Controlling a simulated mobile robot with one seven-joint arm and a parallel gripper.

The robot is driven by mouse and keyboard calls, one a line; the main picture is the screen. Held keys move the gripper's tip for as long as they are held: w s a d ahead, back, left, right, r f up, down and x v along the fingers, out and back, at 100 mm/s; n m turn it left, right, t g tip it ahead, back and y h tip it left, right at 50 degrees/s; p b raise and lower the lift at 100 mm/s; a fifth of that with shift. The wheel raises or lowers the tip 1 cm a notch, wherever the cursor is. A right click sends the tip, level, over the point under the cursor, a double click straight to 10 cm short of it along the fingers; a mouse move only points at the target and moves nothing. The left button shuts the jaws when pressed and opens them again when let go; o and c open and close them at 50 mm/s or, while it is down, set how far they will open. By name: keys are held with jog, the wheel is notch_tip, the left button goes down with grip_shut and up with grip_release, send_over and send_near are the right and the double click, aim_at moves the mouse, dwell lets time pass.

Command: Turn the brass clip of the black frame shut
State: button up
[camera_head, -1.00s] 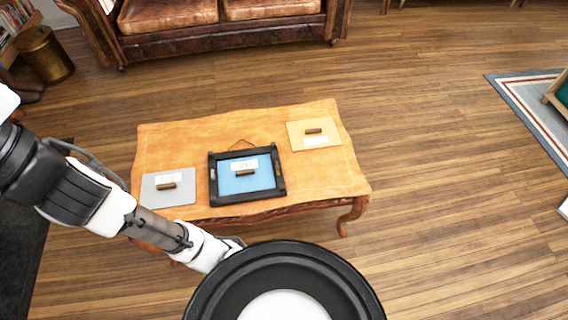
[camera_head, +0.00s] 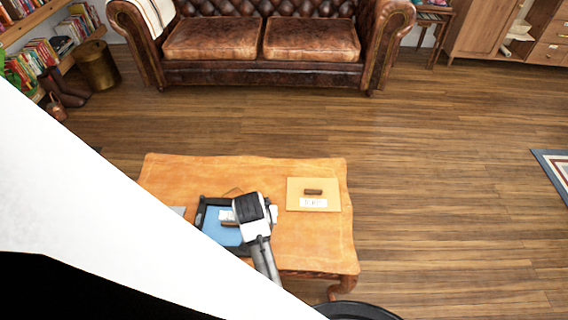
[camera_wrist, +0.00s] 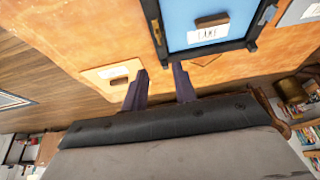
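The black frame (camera_head: 201,212) lies on the wooden table with a blue panel (camera_head: 222,231) inside. In the wrist view the frame (camera_wrist: 205,53) surrounds the blue panel (camera_wrist: 190,15), which carries a brown handle block and a white label reading "LAKE". A small brass piece (camera_wrist: 156,32) shows on the frame's left side bar; how it is turned is too small to tell. My gripper (camera_wrist: 160,80) is open and empty, its two dark fingers apart from the frame, beyond its label-side edge. In the head view my wrist hides the frame's right part, and the fingertips are not visible.
The wooden table (camera_head: 310,245) also holds a yellow panel (camera_head: 325,183) with a handle block, right of the frame, and a grey panel (camera_wrist: 302,13), mostly hidden in the head view. A leather sofa (camera_head: 262,70) stands behind, with open floor between.

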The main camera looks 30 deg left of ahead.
jog(key=x, duration=0.9)
jog(key=p+x, duration=0.1)
jog(key=x, duration=0.3)
jog(key=shift+d+f, duration=0.2)
jog(key=shift+f, duration=0.25)
grip_shut()
